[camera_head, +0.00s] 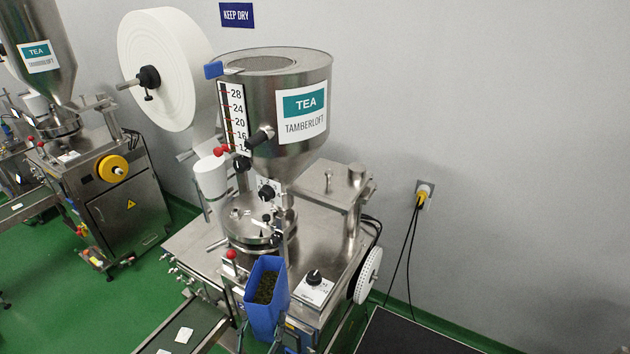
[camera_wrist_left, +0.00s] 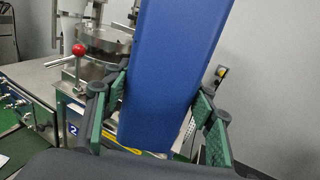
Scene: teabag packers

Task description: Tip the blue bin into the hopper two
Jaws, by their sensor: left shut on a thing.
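The blue bin (camera_head: 254,315) is at the front of the nearer machine, low in the head view, with dark tea leaves (camera_head: 265,289) inside. It looks about upright, its open top facing up. My left gripper (camera_head: 262,334) is shut on it, with one finger on each side; in the left wrist view the bin (camera_wrist_left: 168,75) fills the middle between the green-padded fingers. The steel hopper (camera_head: 264,90), labelled TEA TAMBERLOFT, stands above and behind the bin, well apart from it. A blue plate with a 2 (camera_wrist_left: 72,129) shows on this machine. My right gripper is out of view.
A white paper reel (camera_head: 165,70) and a level scale (camera_head: 232,115) stand left of the hopper. A blue piece (camera_head: 213,70) sits at its rim. A control box (camera_head: 314,289) and a white wheel (camera_head: 369,275) are to the right. A second machine (camera_head: 125,205) stands far left.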

